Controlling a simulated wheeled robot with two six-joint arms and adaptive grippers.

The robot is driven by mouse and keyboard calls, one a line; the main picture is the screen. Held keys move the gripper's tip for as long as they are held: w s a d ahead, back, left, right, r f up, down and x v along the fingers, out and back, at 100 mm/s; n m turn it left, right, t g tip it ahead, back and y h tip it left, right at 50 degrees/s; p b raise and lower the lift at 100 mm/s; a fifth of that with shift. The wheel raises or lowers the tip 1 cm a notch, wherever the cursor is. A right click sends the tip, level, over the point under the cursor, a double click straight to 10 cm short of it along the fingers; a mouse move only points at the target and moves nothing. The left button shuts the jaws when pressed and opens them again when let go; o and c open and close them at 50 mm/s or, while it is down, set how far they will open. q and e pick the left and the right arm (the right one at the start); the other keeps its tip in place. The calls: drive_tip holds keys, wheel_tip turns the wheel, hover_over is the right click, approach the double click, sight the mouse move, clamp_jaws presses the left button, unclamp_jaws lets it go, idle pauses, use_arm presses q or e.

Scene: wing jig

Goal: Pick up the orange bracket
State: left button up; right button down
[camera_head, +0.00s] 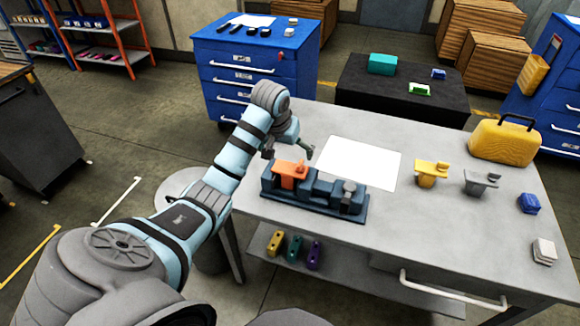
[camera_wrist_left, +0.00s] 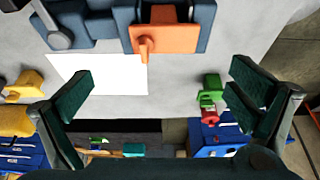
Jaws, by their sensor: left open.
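The orange bracket (camera_head: 289,172) sits in the left part of the dark blue jig (camera_head: 325,199) on the grey table. In the left wrist view the orange bracket (camera_wrist_left: 166,39) shows at the top, seated in the jig (camera_wrist_left: 206,22), with a small peg on it. My left gripper (camera_head: 288,151) is just behind the bracket in the head view, apart from it as far as I can tell. In the left wrist view my left gripper (camera_wrist_left: 160,95) has its fingers wide apart with nothing between them. My right gripper is not in view.
A white sheet (camera_head: 358,162) lies behind the jig. A yellow bracket (camera_head: 431,172), a grey bracket (camera_head: 480,181), a blue block (camera_head: 529,203) and a yellow case (camera_head: 504,140) stand to the right. Small red and green pieces (camera_wrist_left: 210,96) show by the right finger.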

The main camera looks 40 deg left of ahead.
sight(290, 169)
use_arm(q)
drive_tip(key=b+x, duration=0.1)
drive_tip(key=x, duration=0.8)
drive_tip(key=b+x, duration=0.1)
drive_tip(key=x, duration=0.3)
drive_tip(key=shift+s+a+f+b, duration=0.1)
drive_tip(key=shift+a+f+b, duration=0.1)
drive_tip(key=shift+a+b, duration=0.1)
drive_tip(key=shift+r, duration=0.15)
drive_tip(key=c, duration=1.2)
